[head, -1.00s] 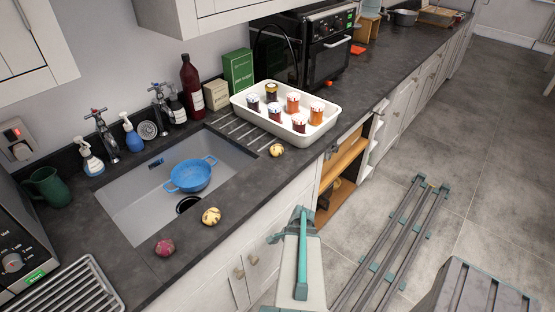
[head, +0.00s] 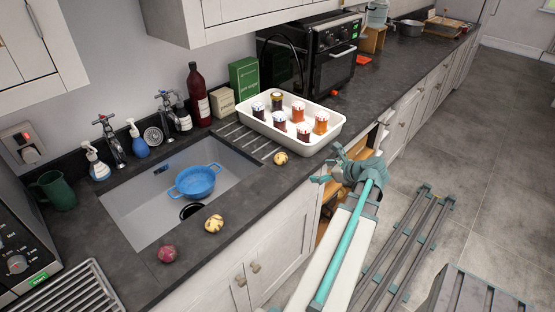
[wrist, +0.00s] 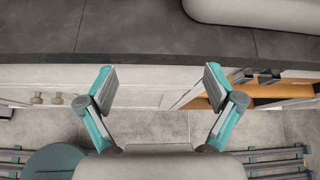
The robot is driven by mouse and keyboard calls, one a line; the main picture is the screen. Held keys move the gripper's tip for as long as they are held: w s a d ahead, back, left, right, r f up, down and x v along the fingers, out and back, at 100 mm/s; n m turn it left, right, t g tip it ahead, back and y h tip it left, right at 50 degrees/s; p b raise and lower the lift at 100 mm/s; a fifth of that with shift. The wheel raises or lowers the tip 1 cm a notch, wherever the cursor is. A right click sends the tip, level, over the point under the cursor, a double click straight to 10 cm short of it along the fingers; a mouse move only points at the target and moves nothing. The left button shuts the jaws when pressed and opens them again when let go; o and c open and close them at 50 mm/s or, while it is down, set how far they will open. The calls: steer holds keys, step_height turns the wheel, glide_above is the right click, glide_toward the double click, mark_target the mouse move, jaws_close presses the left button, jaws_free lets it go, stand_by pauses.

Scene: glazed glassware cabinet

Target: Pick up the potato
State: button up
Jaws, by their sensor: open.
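Three small round vegetables lie along the front strip of the counter in the head view, and I cannot tell for certain which is the potato. One mottled yellow-brown one (head: 281,158) is near the white tray's near corner. Another mottled yellow-brown one (head: 213,223) is in front of the sink. A purplish-red one (head: 166,253) is farther left. My gripper (head: 330,165) is by the counter's front edge, right of the nearest vegetable and apart from it. In the wrist view my gripper (wrist: 160,80) is open and empty, with no vegetable in sight.
A white tray (head: 262,127) with several jars stands behind. A blue pot (head: 195,181) sits in the grey sink (head: 130,215). Bottles and boxes line the wall. An open cupboard with wooden shelves (wrist: 270,90) is at the right below the counter. The front strip has bare stretches.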

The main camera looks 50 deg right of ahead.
steer(key=t, duration=0.2)
glide_toward(285, 158)
steer(key=shift+y, duration=0.5)
steer(key=x, duration=0.3)
steer(key=p+x, duration=0.1)
steer(key=shift+w+d, duration=0.1)
steer(key=shift+d, duration=0.25)
steer(key=shift+p+x, duration=1.25)
steer(key=shift+x, duration=1.95)
steer(key=shift+f, duration=0.15)
steer(key=c, duration=1.2)
steer(key=shift+c, duration=0.2)
